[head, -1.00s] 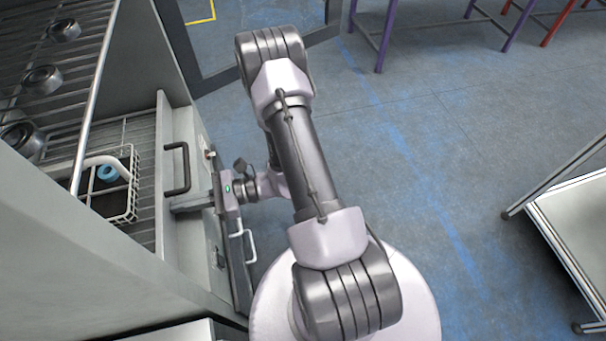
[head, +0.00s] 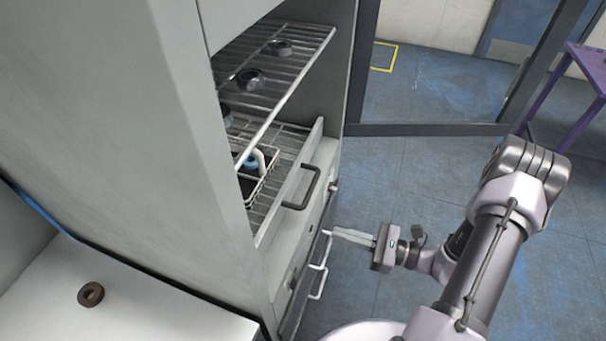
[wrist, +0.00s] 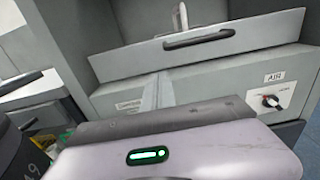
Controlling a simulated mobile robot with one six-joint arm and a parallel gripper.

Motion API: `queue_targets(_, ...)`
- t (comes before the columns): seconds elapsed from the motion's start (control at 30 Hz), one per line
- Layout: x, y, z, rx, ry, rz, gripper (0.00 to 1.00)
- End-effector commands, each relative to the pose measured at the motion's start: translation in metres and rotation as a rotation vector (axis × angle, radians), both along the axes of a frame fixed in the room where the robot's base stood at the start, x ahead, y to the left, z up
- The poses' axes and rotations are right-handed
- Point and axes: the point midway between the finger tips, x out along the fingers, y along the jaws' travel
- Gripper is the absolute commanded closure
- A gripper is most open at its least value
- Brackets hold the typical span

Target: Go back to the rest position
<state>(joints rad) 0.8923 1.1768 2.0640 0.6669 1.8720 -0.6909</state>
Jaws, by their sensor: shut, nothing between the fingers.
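My gripper (head: 338,234) is at the lower right of the cabinet in the head view, its light fingers pointing left toward the cabinet front. The fingers are together and hold nothing. They also show in the wrist view (wrist: 158,90), pointing at the cabinet below the drawer. The tips overlap the lower cabinet front in the picture; I cannot tell the exact gap. My arm reaches in from the right, bent at the elbow.
The grey cabinet has a pulled-out drawer with a black handle (head: 302,189) and a wire rack (head: 290,70) above, holding several dark metal rings. A white table (head: 130,300) bears a brown ring (head: 91,294). A purple-framed table (head: 575,90) stands right. Open blue floor lies between.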

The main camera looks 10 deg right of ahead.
Motion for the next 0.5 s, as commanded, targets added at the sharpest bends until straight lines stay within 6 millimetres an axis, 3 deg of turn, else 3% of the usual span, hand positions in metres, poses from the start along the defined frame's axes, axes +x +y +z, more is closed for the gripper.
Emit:
queue_targets(0.07, 0.000, 0.005, 0.010, -0.033, -0.012, 0.044, 1.00)
queue_targets(0.17, -0.005, 0.031, 0.048, -0.188, -0.062, 0.237, 1.00)
queue_targets(0.3, -0.039, 0.078, 0.111, -0.569, -0.179, 0.610, 1.00)
queue_targets(0.5, -0.092, 0.102, 0.173, -1.201, -0.443, 0.928, 1.00)
